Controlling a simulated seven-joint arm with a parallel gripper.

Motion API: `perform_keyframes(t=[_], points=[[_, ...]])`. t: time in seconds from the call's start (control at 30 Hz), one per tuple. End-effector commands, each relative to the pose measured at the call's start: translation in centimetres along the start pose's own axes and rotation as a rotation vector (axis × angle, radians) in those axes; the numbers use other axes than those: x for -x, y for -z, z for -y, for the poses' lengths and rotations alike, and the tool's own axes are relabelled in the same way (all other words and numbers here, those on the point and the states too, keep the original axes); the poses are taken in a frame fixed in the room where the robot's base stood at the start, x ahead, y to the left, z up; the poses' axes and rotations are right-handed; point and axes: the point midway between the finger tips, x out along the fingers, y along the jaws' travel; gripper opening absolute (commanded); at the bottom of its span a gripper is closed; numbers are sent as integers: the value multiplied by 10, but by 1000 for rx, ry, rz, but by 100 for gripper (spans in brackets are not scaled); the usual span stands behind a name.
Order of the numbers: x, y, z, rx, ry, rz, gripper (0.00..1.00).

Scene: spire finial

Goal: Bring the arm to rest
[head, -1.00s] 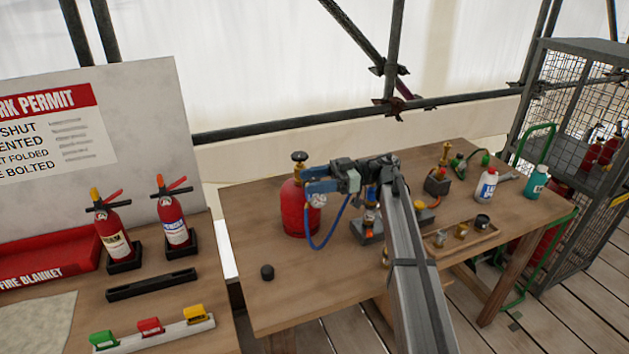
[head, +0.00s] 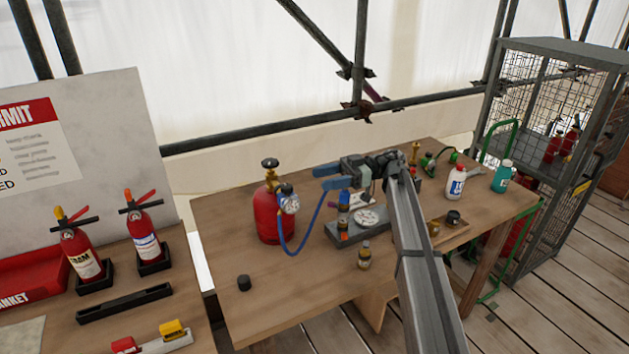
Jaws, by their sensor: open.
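My gripper (head: 326,177) is open, with its blue fingers pointing left above the wooden workbench (head: 300,310). It holds nothing that I can see. The fingers are just right of the red gas cylinder (head: 268,215) with its gauge (head: 289,204) and blue hose (head: 297,248); in this view I cannot tell how much gap there is. My arm reaches in from the lower right and hides part of the bench.
Below the gripper stand a grey scale-like block (head: 357,229) and a small bottle (head: 364,256). A black cap (head: 244,283) lies at the front left. White (head: 456,183) and teal (head: 502,176) bottles stand at right, near a wire cage (head: 550,120). Two extinguishers stand on the left table.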

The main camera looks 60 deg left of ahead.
Motion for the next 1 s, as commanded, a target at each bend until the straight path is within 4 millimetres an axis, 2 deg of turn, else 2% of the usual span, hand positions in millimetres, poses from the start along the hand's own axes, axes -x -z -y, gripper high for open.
perform_keyframes(t=[0.13,0.77,0.87,0.97,1.0], points=[[6,0,0,0,0,0,57],[8,0,1,6,-14,-6,57],[21,-1,2,35,-80,-33,57],[47,-3,5,91,-219,-84,57],[62,-4,6,120,-294,-108,57]])
